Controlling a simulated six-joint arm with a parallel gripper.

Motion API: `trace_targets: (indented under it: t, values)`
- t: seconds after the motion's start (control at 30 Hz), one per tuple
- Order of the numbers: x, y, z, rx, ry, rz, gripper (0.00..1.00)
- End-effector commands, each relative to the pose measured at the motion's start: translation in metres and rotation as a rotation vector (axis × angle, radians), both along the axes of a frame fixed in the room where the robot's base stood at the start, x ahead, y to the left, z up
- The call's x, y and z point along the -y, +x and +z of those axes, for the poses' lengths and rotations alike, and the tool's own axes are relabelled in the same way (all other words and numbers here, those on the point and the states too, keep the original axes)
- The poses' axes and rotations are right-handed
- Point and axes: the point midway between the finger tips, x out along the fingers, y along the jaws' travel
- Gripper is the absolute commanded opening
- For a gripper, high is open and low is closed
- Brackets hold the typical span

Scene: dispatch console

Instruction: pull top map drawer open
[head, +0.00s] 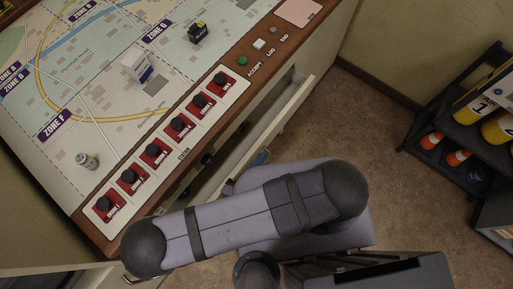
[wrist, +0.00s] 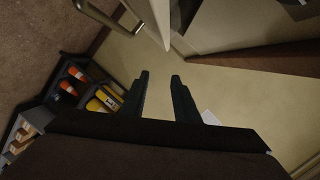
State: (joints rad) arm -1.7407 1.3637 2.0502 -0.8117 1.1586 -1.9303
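A pale drawer (head: 262,128) stands pulled out from beneath the right edge of the map console (head: 262,22). A gap shows between its front panel and the console, and my arm covers its near end. In the wrist view a pale panel (wrist: 150,22) with a metal bar handle (wrist: 108,17) shows at the top, with a dark opening beside it. My gripper (wrist: 160,76) is open and empty, its two dark fingers apart and clear of the handle, which is up and to the left. The head view does not show the fingers.
Red switch panels (head: 156,152) line the console edge, near a green button (head: 242,61). A dark shelf rack (head: 462,135) with orange-and-white cones and yellow items stands at the right. Carpeted floor (head: 350,120) lies clear between the console and the rack.

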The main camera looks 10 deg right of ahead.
Motion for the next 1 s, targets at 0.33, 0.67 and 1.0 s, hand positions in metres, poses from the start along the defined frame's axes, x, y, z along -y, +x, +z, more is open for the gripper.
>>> trace_targets:
  t: [0.33,0.67,1.0]
  values:
    - [0.095,0.024,0.079,-0.002,-0.034,-0.494,0.28]
    - [0.194,-0.044,0.149,-0.040,-0.079,-1.070,0.28]
    - [0.170,-0.162,0.111,-0.069,0.311,-1.693,0.28]
